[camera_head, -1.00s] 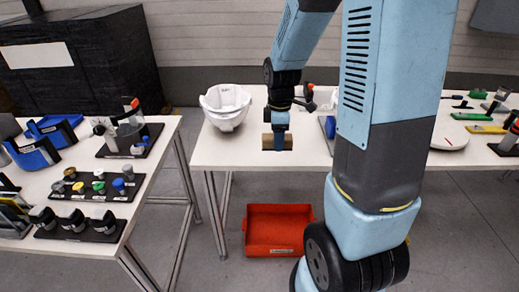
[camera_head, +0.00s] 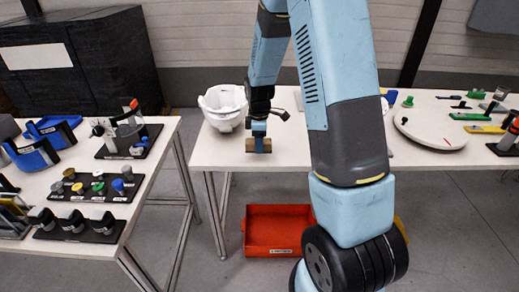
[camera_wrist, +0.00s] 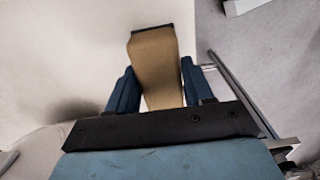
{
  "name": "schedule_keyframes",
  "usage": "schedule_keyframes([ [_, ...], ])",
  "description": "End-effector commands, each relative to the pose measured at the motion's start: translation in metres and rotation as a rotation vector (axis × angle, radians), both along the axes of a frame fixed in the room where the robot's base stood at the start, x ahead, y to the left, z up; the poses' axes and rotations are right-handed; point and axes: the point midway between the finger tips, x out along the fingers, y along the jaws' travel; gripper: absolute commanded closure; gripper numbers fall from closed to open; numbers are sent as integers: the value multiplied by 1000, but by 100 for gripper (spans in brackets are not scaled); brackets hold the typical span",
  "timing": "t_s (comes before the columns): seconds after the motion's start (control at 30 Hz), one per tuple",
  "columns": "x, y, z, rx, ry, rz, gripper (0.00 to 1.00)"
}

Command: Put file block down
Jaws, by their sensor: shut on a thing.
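The file block (camera_head: 250,146) is a tan-brown block with a dark end face. My gripper (camera_head: 260,145) is shut on it at the front edge of the middle white table (camera_head: 215,157). In the wrist view the file block (camera_wrist: 155,58) sits between the two blue fingers of my gripper (camera_wrist: 153,88) and sticks out past them. A soft shadow lies on the white surface at the left of that view. I cannot tell whether the block touches the table.
A white helmet shell (camera_head: 222,108) stands on the table just behind and left of my gripper. A red bin (camera_head: 279,232) is on the floor below. A white round disc (camera_head: 430,128) lies to the right. The left table (camera_head: 147,190) holds several small parts on black boards.

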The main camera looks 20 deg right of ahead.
Motion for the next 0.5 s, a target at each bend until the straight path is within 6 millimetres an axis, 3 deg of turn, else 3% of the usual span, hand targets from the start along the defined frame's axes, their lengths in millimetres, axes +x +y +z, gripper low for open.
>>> schedule_keyframes([
  [0.3,3,1,-34,0,2,0,73],
  [0.5,3,1,-35,0,0,1,73],
])
